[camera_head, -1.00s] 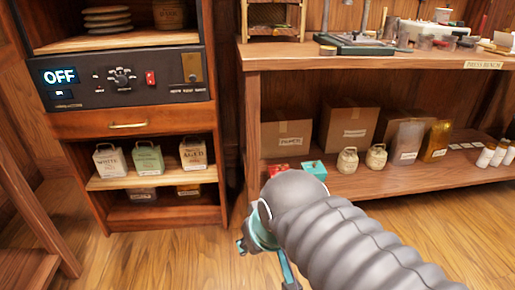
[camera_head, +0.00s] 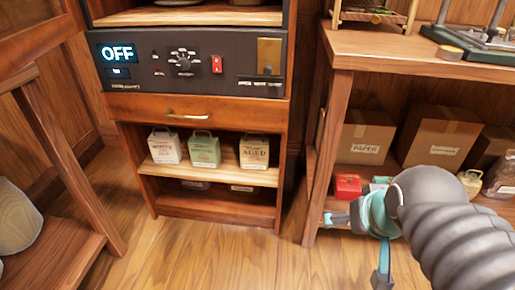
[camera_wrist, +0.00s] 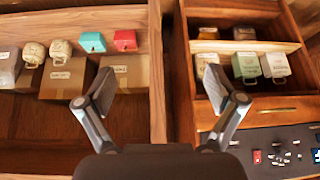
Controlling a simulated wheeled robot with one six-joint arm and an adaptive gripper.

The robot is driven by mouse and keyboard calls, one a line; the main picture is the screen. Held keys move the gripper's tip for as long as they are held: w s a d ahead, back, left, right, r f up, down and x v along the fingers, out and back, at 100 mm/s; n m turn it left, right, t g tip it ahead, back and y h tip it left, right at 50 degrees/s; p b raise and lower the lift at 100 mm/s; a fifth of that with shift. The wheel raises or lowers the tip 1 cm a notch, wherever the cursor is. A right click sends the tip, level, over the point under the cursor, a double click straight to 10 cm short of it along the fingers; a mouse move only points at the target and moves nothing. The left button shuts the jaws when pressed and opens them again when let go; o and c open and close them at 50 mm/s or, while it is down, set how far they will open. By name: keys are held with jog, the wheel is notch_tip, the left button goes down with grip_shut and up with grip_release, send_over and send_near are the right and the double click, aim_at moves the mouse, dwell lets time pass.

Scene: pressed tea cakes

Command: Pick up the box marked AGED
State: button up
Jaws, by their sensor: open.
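The box marked AGED (camera_head: 254,152) is beige with a handle on top. It stands upright at the right end of the cabinet's middle shelf (camera_head: 215,172). Beside it stand a green box (camera_head: 204,151) and a box marked WHITE (camera_head: 165,147). My gripper (camera_head: 354,250) is open and empty, to the right of the cabinet and apart from the boxes. In the wrist view my gripper (camera_wrist: 160,78) has its fingers spread, and the AGED box (camera_wrist: 206,64) is partly hidden behind the right finger.
A workbench (camera_head: 440,65) stands right of the cabinet, with cardboard boxes (camera_head: 362,140) and a red box (camera_head: 346,186) on its low shelf. A closed drawer (camera_head: 190,112) is above the boxes. A wooden stand (camera_head: 85,165) is at left. The floor before the cabinet is clear.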

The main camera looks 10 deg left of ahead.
jog(key=w+a+f+t+y+b, duration=0.15)
jog(key=w+a, duration=0.25)
jog(key=w, duration=0.4)
jog(key=w+a+t+y, duration=0.15)
jog(key=w+a, duration=0.25)
jog(key=w, duration=0.4)
jog(key=t+h+b, duration=0.1)
jog(key=t+b, duration=0.1)
jog(key=t, duration=0.3)
send_near(255, 141)
jog(key=s+d+r, duration=0.4)
jog(key=s+r, duration=0.3)
jog(key=w+a+f+t+h+b, duration=0.1)
jog(key=w+a+f+t+h, duration=0.15)
jog(key=a+f+t, duration=0.35)
jog(key=shift+w+d+f+g+y+b, duration=0.15)
jog(key=shift+w+f+g, duration=0.2)
jog(key=shift+w, duration=2)
jog(key=shift+w+a+f+g+b, duration=0.1)
jog(key=shift+w+f+g, duration=0.25)
jog(key=shift+w, duration=1.95)
jog(key=shift+w+d+f+g+y+b, duration=0.15)
jog(key=shift+w+g, duration=0.25)
jog(key=shift+w, duration=1.95)
